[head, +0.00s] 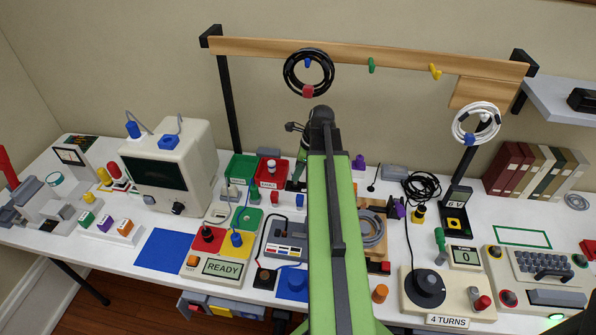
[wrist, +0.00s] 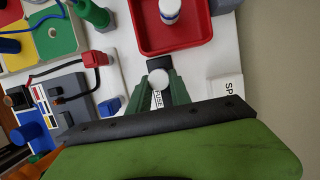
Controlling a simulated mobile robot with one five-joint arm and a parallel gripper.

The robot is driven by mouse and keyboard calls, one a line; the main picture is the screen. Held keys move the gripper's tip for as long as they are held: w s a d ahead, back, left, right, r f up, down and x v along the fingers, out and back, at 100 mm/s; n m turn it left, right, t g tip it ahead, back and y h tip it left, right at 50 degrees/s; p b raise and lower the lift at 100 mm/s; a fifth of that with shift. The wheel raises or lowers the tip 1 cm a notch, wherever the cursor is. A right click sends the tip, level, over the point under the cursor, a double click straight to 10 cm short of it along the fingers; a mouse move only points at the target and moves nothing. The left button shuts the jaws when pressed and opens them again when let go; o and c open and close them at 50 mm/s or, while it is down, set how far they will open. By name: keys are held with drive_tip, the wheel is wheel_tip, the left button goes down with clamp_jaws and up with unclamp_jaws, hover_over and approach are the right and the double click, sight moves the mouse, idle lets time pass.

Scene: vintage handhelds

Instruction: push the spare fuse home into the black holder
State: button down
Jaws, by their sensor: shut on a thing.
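My gripper (wrist: 161,80) has its green fingers closed around a small part with a white round end (wrist: 158,77), which appears to be the spare fuse. A dark block (wrist: 154,63), apparently the black holder, shows just past the fingertips, beside the red tray. A label reading FUSE (wrist: 158,99) shows between the fingers. How far the fuse sits in the holder is hidden. In the head view my gripper (head: 297,183) is low at the back of the table, right of the red tray, and the fuse cannot be made out.
The red tray (wrist: 200,42) holds a white piece with a blue band (wrist: 169,10).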

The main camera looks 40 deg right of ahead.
drive_tip(key=shift+f+b, duration=0.45)
drive_tip(key=shift+b, duration=0.05)
drive_tip(key=c, duration=1.1)
unclamp_jaws()
drive_tip(key=shift+c, duration=0.4)
drive_tip(key=shift+c, duration=1)
wheel_tip(320, 180, up, 7)
drive_tip(key=p, duration=0.7)
drive_tip(key=shift+r, duration=0.1)
